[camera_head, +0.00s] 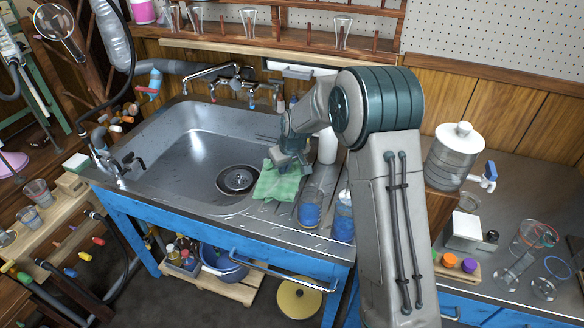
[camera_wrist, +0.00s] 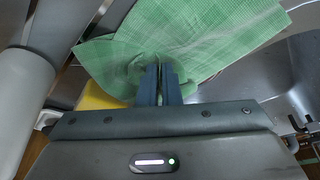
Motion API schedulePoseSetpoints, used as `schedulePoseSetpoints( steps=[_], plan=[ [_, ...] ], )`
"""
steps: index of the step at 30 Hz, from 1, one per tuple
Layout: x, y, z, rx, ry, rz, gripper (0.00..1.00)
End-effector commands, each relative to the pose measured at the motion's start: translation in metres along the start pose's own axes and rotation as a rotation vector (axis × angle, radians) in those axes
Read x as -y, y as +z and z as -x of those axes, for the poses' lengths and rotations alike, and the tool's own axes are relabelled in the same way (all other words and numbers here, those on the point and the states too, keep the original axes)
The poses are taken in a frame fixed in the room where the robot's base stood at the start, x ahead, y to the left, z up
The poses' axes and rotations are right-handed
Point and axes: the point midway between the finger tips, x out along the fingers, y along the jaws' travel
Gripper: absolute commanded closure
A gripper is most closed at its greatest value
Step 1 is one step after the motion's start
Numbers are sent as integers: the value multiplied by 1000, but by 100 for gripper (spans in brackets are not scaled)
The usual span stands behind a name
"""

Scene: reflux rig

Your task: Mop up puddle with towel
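A green checked towel (camera_head: 279,184) hangs at the right edge of the sink basin, just below my gripper (camera_head: 290,165). In the wrist view the towel (camera_wrist: 190,45) is bunched between the two fingers of my gripper (camera_wrist: 158,80), which are close together and closed on it. The rest of the cloth spreads out to both sides. I cannot tell whether the towel touches the metal below it. No puddle can be made out in either view; my arm hides part of the counter on the right.
The steel sink (camera_head: 185,140) has a drain (camera_head: 237,180) left of the towel. Glasses with blue liquid (camera_head: 311,208) stand close to the right of the towel. Something yellow (camera_wrist: 97,97) shows under the towel.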

Motion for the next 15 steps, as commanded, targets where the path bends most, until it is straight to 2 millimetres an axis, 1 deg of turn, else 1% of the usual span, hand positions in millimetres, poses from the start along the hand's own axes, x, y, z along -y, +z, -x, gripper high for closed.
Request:
schedulePoseSetpoints(
  steps=[3,9,12,15],
  plan=[
    [-2,-13,34,-3,3,-2,100],
    [-10,-29,88,-1,6,-15,100],
    [-10,-33,98,0,6,-15,100],
    [-8,-35,103,1,5,-14,100]
  ],
)
